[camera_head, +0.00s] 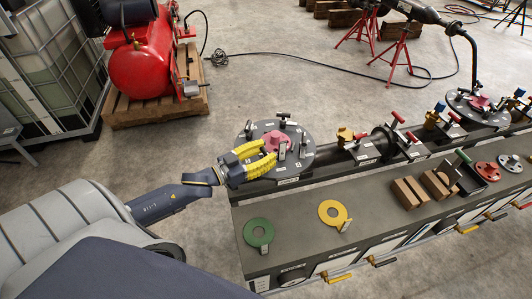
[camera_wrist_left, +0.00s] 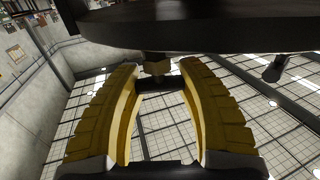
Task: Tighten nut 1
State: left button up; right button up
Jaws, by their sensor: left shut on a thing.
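A dark round flange (camera_head: 298,162) stands at the left end of the spool, with several upright studs and bolts around it and a pink part (camera_head: 275,141) near its middle. My left gripper (camera_head: 270,155) reaches in from the left, with its yellow fingers over the left side of the flange. In the left wrist view, a brassy nut (camera_wrist_left: 157,67) on a dark stud sits between the fingertips, right against the dark flange edge (camera_wrist_left: 200,35). The fingers are shut on this nut. Which number it bears cannot be read. My right gripper is not in view.
Wooden blocks (camera_head: 408,193) lie further right. Red-handled valves (camera_head: 398,117) line the back. A red compressor (camera_head: 140,65) stands on a pallet behind.

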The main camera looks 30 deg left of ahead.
pick_arm(q)
jog(key=m+g+h, duration=0.5)
jog(key=h, duration=0.1)
jog(key=shift+a+h, duration=0.1)
jog(key=shift+h, duration=0.2)
jog(key=shift+f+m+g+h, duration=0.15)
jog(key=shift+m+g+h, duration=0.95)
jog(key=shift+m+g, duration=0.6)
jog(key=shift+s+g, duration=0.1)
jog(key=shift+g, duration=0.5)
jog(key=o, duration=1.7)
jog(key=shift+c, duration=0.2)
jog(key=v, duration=1.1)
jog(key=shift+a, duration=0.4)
